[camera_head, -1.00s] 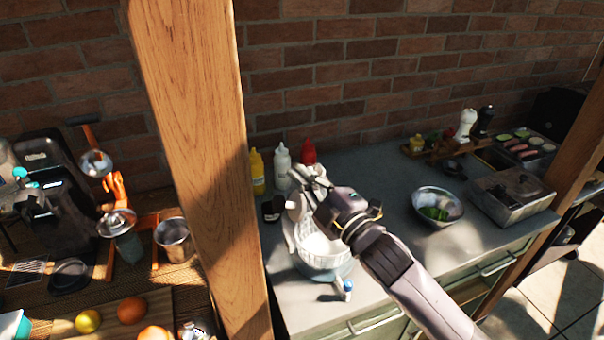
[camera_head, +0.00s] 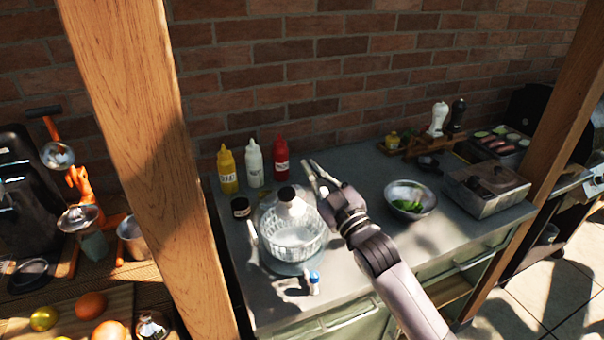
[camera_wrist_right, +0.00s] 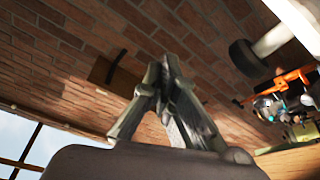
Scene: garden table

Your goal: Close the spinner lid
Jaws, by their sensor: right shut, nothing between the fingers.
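The salad spinner stands on the grey counter, a clear bowl with a white slotted basket (camera_head: 294,242) inside. Its clear lid (camera_head: 268,205) with a dark knob on top appears tilted up at the back of the bowl; its exact contact with the rim is hard to tell. My right gripper (camera_head: 318,172) is shut and empty, above the counter to the right of and behind the lid, apart from it. In the right wrist view, the right gripper's fingers (camera_wrist_right: 165,75) meet at the tips, with brick wall beyond. My left gripper is out of view.
Yellow (camera_head: 228,170), white (camera_head: 254,164) and red (camera_head: 281,160) bottles stand behind the spinner, with a dark jar (camera_head: 241,208) at its left. A small blue-capped item (camera_head: 314,282) is in front. A metal bowl (camera_head: 410,199) stands right; a wooden post (camera_head: 150,150) rises left.

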